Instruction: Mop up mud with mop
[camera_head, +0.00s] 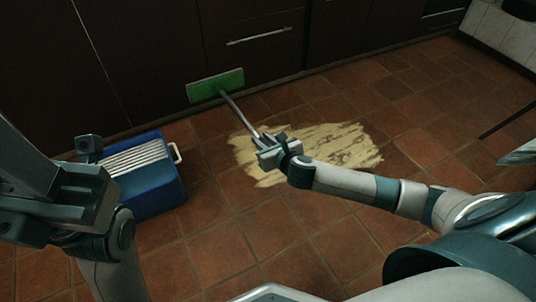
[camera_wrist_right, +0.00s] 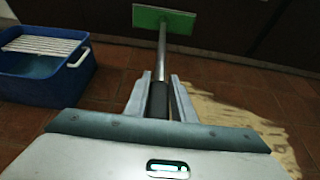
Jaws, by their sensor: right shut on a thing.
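A mop with a green rectangular head (camera_head: 215,86) and a grey metal handle shows in the head view; its head is close to the dark cabinet front. My right gripper (camera_head: 266,145) is shut on the mop's handle, above the mud. In the right wrist view the mop handle (camera_wrist_right: 159,95) runs between the two fingers, with the green head (camera_wrist_right: 164,19) beyond. The mud (camera_head: 345,146) is a pale yellowish patch with streaks on the tiled floor, partly hidden by my right arm. My left gripper (camera_head: 50,185) is at the left, empty as far as I see; its finger opening is unclear.
A blue bucket (camera_head: 158,192) with a white slatted top and a pale handle stands left of the mud, partly behind my left arm; it also shows in the right wrist view (camera_wrist_right: 40,88). Dark cabinets (camera_head: 200,45) line the back. Tiles between bucket and mud are clear.

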